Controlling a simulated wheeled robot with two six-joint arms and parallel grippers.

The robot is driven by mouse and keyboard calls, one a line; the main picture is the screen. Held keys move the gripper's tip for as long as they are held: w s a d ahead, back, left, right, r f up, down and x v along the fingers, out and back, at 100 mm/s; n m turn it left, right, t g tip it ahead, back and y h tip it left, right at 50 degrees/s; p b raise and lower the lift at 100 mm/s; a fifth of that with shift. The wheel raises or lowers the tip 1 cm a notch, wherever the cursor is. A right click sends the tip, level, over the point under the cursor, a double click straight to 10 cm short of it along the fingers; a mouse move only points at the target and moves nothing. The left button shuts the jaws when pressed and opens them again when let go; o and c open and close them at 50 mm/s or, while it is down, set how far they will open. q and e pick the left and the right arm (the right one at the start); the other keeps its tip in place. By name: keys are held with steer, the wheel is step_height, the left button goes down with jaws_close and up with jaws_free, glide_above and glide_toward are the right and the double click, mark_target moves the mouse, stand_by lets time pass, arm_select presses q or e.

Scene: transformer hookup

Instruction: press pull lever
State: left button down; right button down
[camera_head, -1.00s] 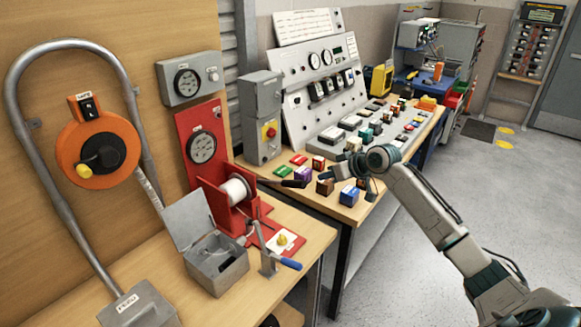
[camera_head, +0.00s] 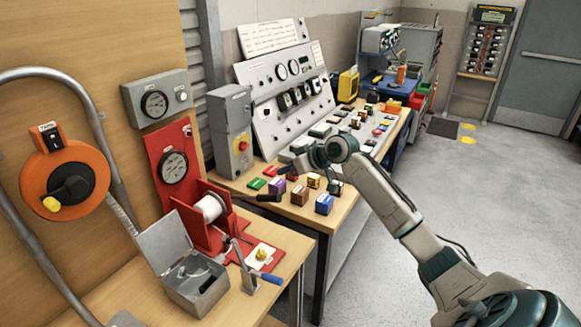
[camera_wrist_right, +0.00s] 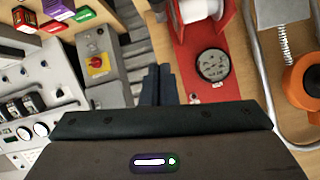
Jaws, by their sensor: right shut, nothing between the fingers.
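A small lever with a blue handle (camera_head: 266,276) stands on a metal post at the front of the near wooden bench. A dark handle (camera_head: 262,198) sticks out to the right from the red spool stand (camera_head: 200,222). I cannot tell which one is the pull lever. My right gripper (camera_head: 288,170) is over the far bench, above the coloured blocks and apart from both handles; its fingertips show poorly there. In the right wrist view its dark fingers (camera_wrist_right: 158,85) are together with nothing between them. My left gripper is out of view.
A grey box with a red and yellow button (camera_head: 230,130) stands at the left of the far bench. Coloured blocks (camera_head: 300,195) lie under my right arm. An open metal box (camera_head: 195,290) and an orange reel (camera_head: 65,180) are nearer.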

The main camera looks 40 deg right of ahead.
steer(key=w+f+p, duration=0.1)
steer(key=f, duration=0.1)
steer(key=w+a+f+p, duration=0.1)
steer(key=f+p, duration=0.1)
steer(key=w+a+f+p, duration=0.1)
steer(key=f, duration=0.1)
steer(key=shift+w+a+f, duration=0.15)
steer(key=shift+w+a, duration=0.1)
steer(key=shift+w, duration=0.1)
steer(key=shift+s+f+p, duration=0.3)
steer(key=shift+s+f, duration=0.05)
steer(key=shift+f, duration=0.2)
steer(key=shift+w, duration=0.15)
